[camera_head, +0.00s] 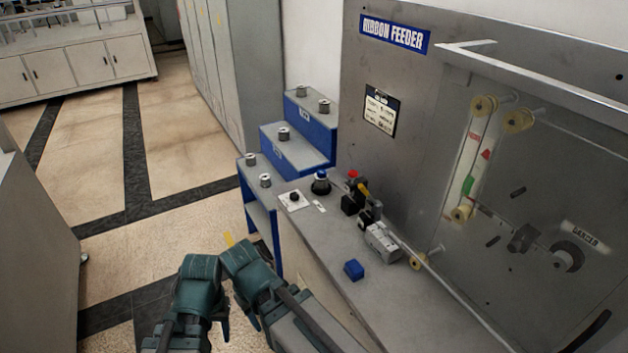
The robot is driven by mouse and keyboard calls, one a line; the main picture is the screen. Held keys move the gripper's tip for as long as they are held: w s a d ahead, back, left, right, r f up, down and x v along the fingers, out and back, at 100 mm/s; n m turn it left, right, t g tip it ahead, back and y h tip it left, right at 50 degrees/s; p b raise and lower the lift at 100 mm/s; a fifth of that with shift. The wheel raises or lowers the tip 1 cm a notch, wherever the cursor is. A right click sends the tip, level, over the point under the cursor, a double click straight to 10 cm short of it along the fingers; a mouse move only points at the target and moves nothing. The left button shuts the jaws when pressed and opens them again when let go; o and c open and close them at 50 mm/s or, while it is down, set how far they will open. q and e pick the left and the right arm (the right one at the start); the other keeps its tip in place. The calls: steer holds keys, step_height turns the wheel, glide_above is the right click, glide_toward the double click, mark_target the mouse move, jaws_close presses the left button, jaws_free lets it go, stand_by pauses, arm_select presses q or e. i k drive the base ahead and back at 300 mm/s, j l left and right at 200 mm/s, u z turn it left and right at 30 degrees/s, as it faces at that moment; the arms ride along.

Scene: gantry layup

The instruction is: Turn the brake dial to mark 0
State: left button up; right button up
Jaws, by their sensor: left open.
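The brake dial (294,198) is a small black knob on a pale plate, at the far left end of the grey bench. Its pointer and marks are too small to read.
The grey bench (337,235) carries a black round-based knob (320,184), a red button (352,174), a metal block (382,242) and a blue block (354,270). Blue stepped stands (300,146) with metal spools adjoin the bench. The ribbon feeder panel (395,65) rises behind. Floor at left is clear.

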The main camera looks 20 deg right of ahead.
mark_target(293, 196)
steer(key=i+j+z, duration=0.15)
steer(key=i+z, duration=0.25)
steer(key=i+j+z, duration=0.2)
steer(key=z, duration=0.25)
steer(key=i+j+z, duration=0.25)
steer(key=j+z, duration=0.15)
steer(key=i+j+z, duration=0.2)
steer(key=j+z, duration=0.25)
steer(key=i+j+z, duration=0.2)
steer(key=j+z, duration=0.15)
steer(key=j, duration=0.3)
